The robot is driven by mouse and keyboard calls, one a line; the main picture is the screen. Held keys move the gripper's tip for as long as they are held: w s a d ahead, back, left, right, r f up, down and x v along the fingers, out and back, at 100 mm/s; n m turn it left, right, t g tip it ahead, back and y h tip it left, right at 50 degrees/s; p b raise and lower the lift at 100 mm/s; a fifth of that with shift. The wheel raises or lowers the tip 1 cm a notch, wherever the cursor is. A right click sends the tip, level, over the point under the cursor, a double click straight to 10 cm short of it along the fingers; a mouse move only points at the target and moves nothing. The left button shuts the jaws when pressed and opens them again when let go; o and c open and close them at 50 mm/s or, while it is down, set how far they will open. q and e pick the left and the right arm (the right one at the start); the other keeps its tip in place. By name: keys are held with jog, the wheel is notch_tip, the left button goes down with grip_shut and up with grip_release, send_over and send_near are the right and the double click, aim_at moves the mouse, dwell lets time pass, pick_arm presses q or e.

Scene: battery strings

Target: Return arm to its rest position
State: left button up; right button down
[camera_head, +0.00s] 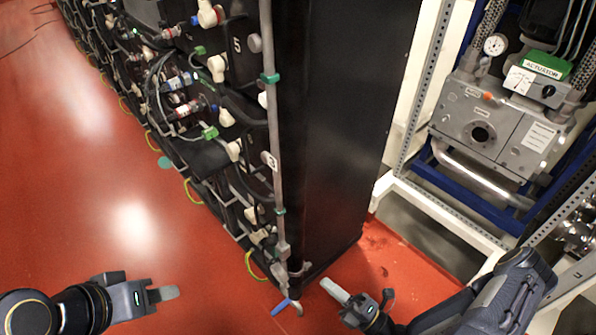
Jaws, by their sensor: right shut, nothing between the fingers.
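My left gripper (163,294) is at the lower left, above the red floor, pointing right. Its grey fingers look like one piece from this side, so I cannot tell whether they are apart. I see nothing held in it. My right gripper (334,290) is at the bottom centre, shut and empty. Its grey fingertips point up and left, close to the foot of the black cabinet in the picture. My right arm (470,305) reaches in from the lower right.
A battery rack (205,150) with cables and white connectors ends at a tall black cabinet side (335,120). A blue handle (281,307) shows at its foot. A metal frame with an actuator unit (490,125) stands at right.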

jog(key=shift+r, duration=0.1)
jog(key=s+d+r+m+g+h+p, duration=0.3)
jog(key=r+m+h, duration=0.1)
jog(key=r+m, duration=0.6)
jog(key=s+d+r+m+g+h+p, duration=0.2)
jog(key=s+d+r+m+h+p, duration=0.1)
jog(key=r+m, duration=0.7)
jog(key=s+d+r+m+g+h+p, duration=0.2)
jog(key=d+r+m+g+h+p, duration=0.1)
jog(key=r+m, duration=0.6)
notch_tip(320, 180, up, 5)
jog(key=shift+s+f+m+g+h+p, duration=0.1)
jog(key=shift+s+m+g+h+p, duration=0.25)
jog(key=shift+h+p, duration=0.45)
jog(key=shift+d, duration=0.1)
